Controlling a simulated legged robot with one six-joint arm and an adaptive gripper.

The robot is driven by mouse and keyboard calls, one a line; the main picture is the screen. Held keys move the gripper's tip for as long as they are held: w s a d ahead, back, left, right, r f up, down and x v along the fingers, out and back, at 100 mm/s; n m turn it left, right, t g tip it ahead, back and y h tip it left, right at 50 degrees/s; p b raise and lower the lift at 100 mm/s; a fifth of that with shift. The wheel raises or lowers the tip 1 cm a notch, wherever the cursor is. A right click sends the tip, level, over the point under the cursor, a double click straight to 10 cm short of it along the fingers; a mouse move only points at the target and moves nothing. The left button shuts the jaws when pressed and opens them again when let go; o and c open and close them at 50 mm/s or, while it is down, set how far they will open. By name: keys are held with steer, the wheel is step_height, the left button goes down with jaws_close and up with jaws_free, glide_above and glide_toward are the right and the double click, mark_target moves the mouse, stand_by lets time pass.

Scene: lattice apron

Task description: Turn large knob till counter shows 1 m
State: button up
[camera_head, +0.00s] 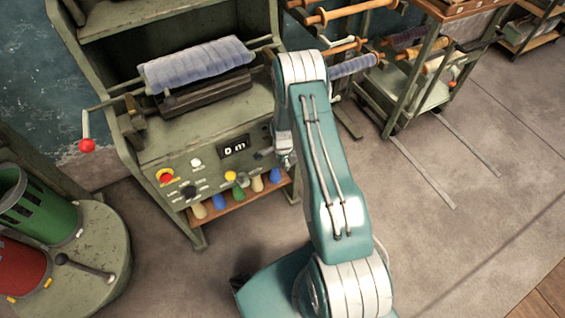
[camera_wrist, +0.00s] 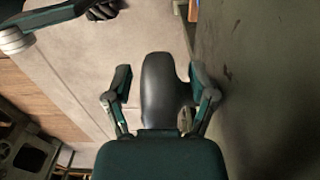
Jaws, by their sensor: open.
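The counter (camera_head: 234,147) on the green machine's front panel reads "0 m". In the head view my gripper (camera_head: 264,155) is at the panel's right side, partly hidden by my arm. In the wrist view my gripper (camera_wrist: 161,76) has its two fingers spread apart. A smooth dark rounded form (camera_wrist: 160,88) with a side lobe lies between them; it may be the large knob, but I cannot tell, nor whether the fingers touch it. A smaller black knob (camera_head: 188,191) sits at the panel's lower left. My arm covers the panel's right edge.
The panel has a red stop button (camera_head: 166,176), a white button (camera_head: 196,163) and a yellow button (camera_head: 230,175). A blue roll (camera_head: 195,64) lies above, with a red-knobbed crank (camera_head: 87,145) at left. Several coloured spools stand on the lower shelf (camera_head: 225,208). Floor at right (camera_head: 440,235) is clear.

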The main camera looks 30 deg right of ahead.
steer(key=shift+f, duration=0.4)
jaws_close()
steer(key=shift+y, duration=0.4)
